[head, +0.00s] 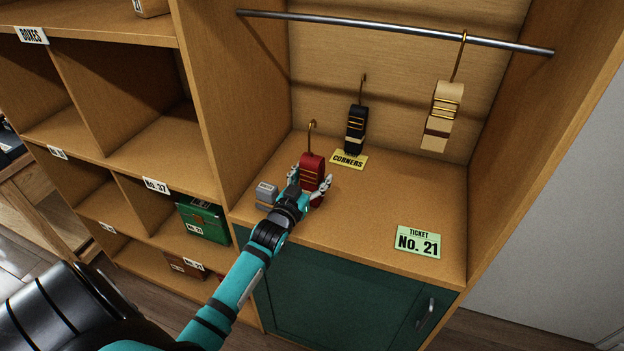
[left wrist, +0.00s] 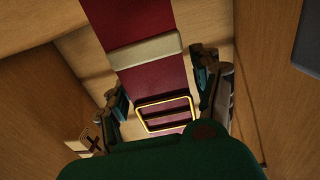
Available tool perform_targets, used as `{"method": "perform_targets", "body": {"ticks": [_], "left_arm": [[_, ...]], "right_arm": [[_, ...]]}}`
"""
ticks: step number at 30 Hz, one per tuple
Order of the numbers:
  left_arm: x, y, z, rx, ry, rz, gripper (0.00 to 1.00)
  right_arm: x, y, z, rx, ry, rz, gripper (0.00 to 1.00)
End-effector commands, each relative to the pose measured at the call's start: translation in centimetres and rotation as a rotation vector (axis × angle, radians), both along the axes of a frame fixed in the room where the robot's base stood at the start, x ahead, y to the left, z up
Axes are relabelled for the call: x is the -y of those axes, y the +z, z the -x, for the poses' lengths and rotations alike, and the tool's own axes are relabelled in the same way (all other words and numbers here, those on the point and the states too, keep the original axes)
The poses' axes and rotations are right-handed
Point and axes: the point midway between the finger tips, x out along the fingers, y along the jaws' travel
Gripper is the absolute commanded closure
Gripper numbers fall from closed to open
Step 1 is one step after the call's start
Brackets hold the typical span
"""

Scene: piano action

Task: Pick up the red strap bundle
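The red strap bundle (head: 312,168) is on the wooden shelf, with gold bands and a gold hook pointing up. My left gripper (head: 311,184) is at its front, with one finger on each side. In the left wrist view the red strap bundle (left wrist: 153,83), with a cream band and a gold buckle loop, runs between the fingers of my left gripper (left wrist: 160,88). The fingers are spread, and a narrow gap appears beside the strap on each side. My right gripper is in neither view.
A grey block (head: 266,193) sits close left of the gripper. A black bundle (head: 355,128) is behind by the CORNERS card (head: 349,160). A cream bundle (head: 441,118) hangs from the rod (head: 390,29). A green ticket card (head: 418,241) lies right; the shelf between is clear.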

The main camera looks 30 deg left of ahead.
Motion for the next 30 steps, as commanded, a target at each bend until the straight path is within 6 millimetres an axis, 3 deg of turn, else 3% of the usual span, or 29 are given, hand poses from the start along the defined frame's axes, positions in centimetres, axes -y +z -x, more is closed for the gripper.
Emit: {"method": "perform_targets", "body": {"ticks": [2,12,23,30], "left_arm": [[0.0,0.0,0.0,0.0,0.0,0.0,0.47],[0.0,0.0,0.0,-0.001,0.0,0.0,0.92],[0.0,0.5,0.0,0.003,0.0,0.0,0.93],[0.0,3.0,0.0,0.007,0.0,-0.001,0.93]], "right_arm": [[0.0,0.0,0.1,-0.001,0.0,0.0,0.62],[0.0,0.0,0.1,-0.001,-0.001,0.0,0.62],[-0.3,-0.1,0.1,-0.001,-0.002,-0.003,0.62],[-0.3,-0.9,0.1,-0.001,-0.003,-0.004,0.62]]}}
